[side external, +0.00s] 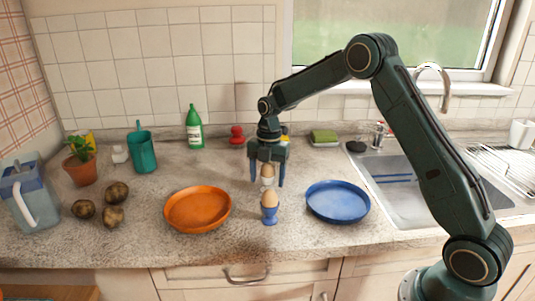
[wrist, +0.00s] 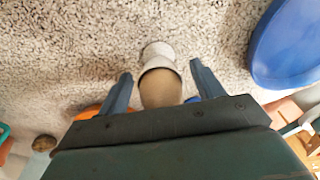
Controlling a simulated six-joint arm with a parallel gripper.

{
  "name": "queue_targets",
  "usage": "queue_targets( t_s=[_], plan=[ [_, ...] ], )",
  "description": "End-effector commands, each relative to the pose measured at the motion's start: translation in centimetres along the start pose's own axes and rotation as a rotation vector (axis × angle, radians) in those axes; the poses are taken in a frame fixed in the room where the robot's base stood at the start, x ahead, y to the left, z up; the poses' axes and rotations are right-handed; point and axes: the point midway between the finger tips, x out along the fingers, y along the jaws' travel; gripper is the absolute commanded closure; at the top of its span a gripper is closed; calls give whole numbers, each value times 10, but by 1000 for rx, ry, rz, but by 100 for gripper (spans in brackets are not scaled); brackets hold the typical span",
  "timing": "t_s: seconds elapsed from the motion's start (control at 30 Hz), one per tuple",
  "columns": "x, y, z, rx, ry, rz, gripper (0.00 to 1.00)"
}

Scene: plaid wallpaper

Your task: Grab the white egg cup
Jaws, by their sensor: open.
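The white egg cup (side external: 268,181) stands on the counter with a brown egg (side external: 268,171) in it, partly hidden by my gripper in the side view. In the wrist view the white egg cup (wrist: 158,52) shows as a pale rim and foot around the egg (wrist: 161,88). My gripper (side external: 267,183) is open, with one blue finger on each side of the egg and cup. In the wrist view my gripper (wrist: 159,80) shows gaps on both sides, and the fingers do not appear to touch the cup.
A blue egg cup (side external: 269,214) with another egg stands just in front of the white one. An orange plate (side external: 198,229) lies to the left and a blue plate (side external: 337,217) to the right. A green bottle (side external: 194,130) and red object (side external: 237,136) stand behind.

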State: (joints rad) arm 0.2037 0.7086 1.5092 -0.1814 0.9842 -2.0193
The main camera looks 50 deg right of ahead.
Motion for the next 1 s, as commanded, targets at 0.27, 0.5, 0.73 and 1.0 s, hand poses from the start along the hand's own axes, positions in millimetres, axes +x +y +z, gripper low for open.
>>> queue_targets(
  t_s=[0.27,0.5,0.73,1.0],
  plan=[
    [0,0,0,0,0,0,67],
    [0,0,0,0,0,1,79],
    [-6,0,0,0,-1,2,79],
    [-35,1,-3,0,-3,4,79]
  ],
)
